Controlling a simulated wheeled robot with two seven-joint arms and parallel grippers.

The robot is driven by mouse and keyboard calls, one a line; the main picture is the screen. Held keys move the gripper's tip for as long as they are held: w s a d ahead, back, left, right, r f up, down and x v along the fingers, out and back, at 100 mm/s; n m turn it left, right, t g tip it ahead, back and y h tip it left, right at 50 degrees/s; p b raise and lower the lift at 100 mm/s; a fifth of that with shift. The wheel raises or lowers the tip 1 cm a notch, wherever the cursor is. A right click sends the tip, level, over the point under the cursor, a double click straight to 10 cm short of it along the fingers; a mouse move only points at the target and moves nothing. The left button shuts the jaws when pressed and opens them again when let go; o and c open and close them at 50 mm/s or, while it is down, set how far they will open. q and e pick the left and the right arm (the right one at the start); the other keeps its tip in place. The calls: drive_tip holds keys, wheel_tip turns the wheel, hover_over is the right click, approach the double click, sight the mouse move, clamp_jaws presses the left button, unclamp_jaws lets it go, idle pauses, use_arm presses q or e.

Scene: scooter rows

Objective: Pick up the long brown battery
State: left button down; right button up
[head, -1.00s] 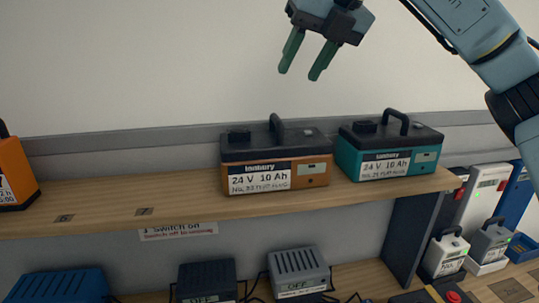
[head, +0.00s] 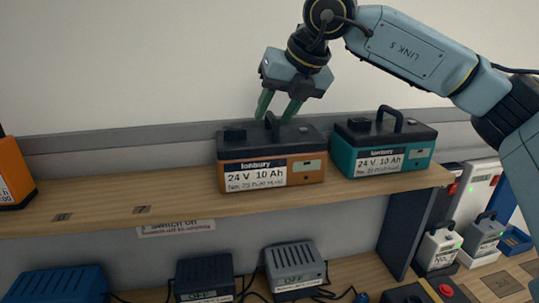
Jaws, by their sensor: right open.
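The long brown battery (head: 309,176) stands upright on the wooden shelf, with a black top, a black handle (head: 273,125) and a white "24 V 10 Ah" label. My right gripper (head: 276,112) is open and points down at the battery's handle. Its green fingers appear one on each side of the handle's upper end; I cannot tell whether they touch it or stand behind it. The gripper holds nothing that I can see. My left gripper is not in view.
A teal battery (head: 345,155) stands close on the right of the brown one. An orange battery (head: 12,172) is at the far left of the shelf (head: 105,203). The shelf between is bare. Chargers (head: 295,265) sit below, and grey and white batteries (head: 482,236) stand at right.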

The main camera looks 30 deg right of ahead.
clamp_jaws()
idle(1.2)
drive_tip(key=shift+r, duration=0.15)
